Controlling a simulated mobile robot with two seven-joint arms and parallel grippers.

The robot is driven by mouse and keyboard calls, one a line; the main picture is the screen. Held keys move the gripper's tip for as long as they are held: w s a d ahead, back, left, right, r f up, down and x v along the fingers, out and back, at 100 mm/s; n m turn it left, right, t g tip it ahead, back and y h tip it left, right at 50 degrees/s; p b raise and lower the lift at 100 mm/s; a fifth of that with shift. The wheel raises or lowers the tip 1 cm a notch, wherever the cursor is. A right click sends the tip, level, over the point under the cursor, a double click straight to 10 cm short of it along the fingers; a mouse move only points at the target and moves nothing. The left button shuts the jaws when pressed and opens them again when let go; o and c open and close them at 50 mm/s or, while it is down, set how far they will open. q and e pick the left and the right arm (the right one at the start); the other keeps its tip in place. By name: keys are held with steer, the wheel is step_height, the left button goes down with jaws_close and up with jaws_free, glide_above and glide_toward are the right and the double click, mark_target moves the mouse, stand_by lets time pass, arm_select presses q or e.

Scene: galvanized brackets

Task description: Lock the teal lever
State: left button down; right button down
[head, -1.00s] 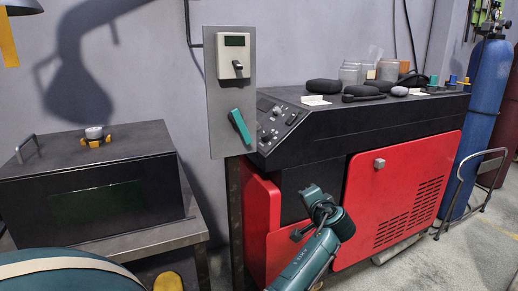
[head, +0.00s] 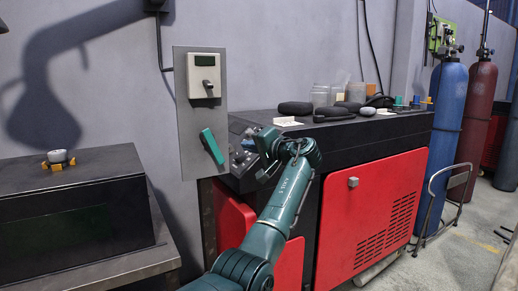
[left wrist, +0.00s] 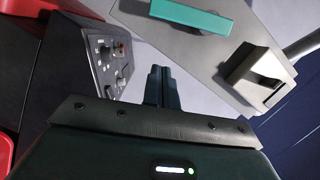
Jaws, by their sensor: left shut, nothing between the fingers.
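The teal lever (head: 211,146) is mounted low on an upright grey metal plate (head: 188,125) and slants from upper left to lower right. In the left wrist view the lever (left wrist: 190,14) lies at the top edge, beyond the fingers and apart from them. My left gripper (head: 266,146) is just right of the lever in the head view, in front of the black console. Its fingers (left wrist: 161,76) are together with nothing between them. My right gripper is in neither view.
A pale switch box (head: 204,77) sits above the lever on the plate. A black console with knobs (left wrist: 107,58) and a red cabinet (head: 365,215) stand to the right. A dark box (head: 80,200) is on the left bench. Gas cylinders (head: 440,130) stand at far right.

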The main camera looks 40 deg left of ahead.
arm_select(q)
steer(key=shift+s+a+f, duration=0.35)
steer(key=shift+s+a, duration=0.1)
steer(key=shift+a, duration=0.35)
steer(key=shift+s+a+f, duration=0.3)
steer(key=shift+s+a, duration=0.2)
steer(key=shift+a, duration=0.25)
steer(key=shift+s+a+f, duration=0.35)
steer(key=shift+s+a, duration=0.1)
steer(key=shift+a, duration=0.35)
steer(key=shift+s+a+f+m+y+p, duration=0.15)
steer(key=shift+s+f+m+p, duration=0.15)
steer(key=shift+m+p, duration=0.5)
steer(key=shift+s+a+f+m+y+p, duration=0.15)
steer(key=shift+s+f+m+p, duration=0.15)
steer(key=shift+m+p, duration=0.45)
steer(key=shift+d+n, duration=0.15)
steer(key=shift+n, duration=0.1)
steer(key=s+d, duration=0.2)
steer(key=d, duration=1.1)
steer(key=shift+r+b, duration=0.2)
steer(key=shift+b, duration=0.25)
